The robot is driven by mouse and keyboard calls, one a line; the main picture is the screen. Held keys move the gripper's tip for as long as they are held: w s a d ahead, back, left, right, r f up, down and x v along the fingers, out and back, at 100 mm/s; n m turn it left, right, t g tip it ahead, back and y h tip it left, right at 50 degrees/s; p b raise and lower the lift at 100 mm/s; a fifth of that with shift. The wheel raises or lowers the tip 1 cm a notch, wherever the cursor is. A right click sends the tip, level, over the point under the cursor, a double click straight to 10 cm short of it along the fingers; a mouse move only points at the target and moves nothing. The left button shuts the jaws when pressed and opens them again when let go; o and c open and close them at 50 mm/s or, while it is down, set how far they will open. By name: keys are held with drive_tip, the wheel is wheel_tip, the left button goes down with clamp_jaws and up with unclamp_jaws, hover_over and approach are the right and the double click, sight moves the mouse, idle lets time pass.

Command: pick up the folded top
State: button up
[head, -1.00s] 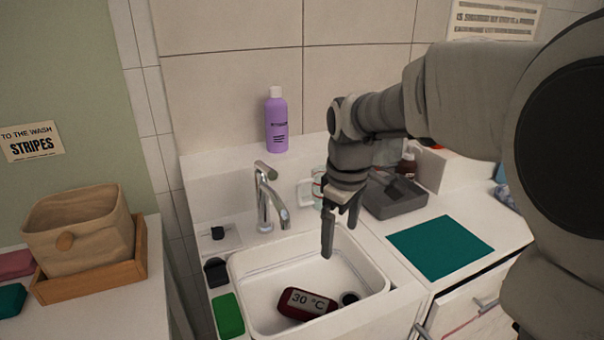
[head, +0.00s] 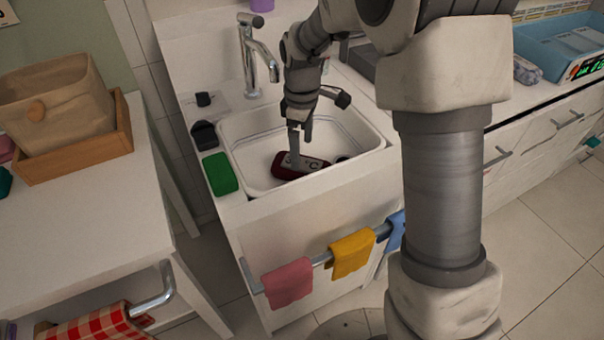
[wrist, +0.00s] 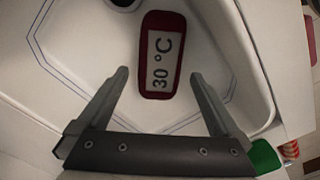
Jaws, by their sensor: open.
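I cannot tell for sure which thing is the folded top. A patterned grey-blue cloth bundle (head: 526,70) lies on the counter at the right in the head view. Bits of a pink cloth-like thing (head: 5,149) and a dark teal one (head: 4,183) show at the left edge, cut off by the frame. My gripper (head: 299,146) points down over the white sink, far from all of these. In the wrist view my gripper (wrist: 160,76) is open and empty, its fingers apart above the sink, with a dark red "30 °C" thermometer (wrist: 162,25) beyond the fingertips.
The sink (head: 247,186) has a tap (head: 250,60) behind it and a green block (head: 220,174) on its left rim. A beige basket (head: 55,105) sits in a wooden tray. Towels, including a yellow one (head: 352,253), hang on the front rail. A blue tray (head: 545,60) stands far right.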

sight(302, 164)
drive_tip(key=shift+s+f+b, duration=0.15)
drive_tip(key=shift+f+b, duration=1.05)
drive_tip(key=shift+f, duration=2.35)
drive_tip(key=c, duration=1.2)
drive_tip(key=shift+r, duration=0.1)
drive_tip(key=shift+c, duration=0.2)
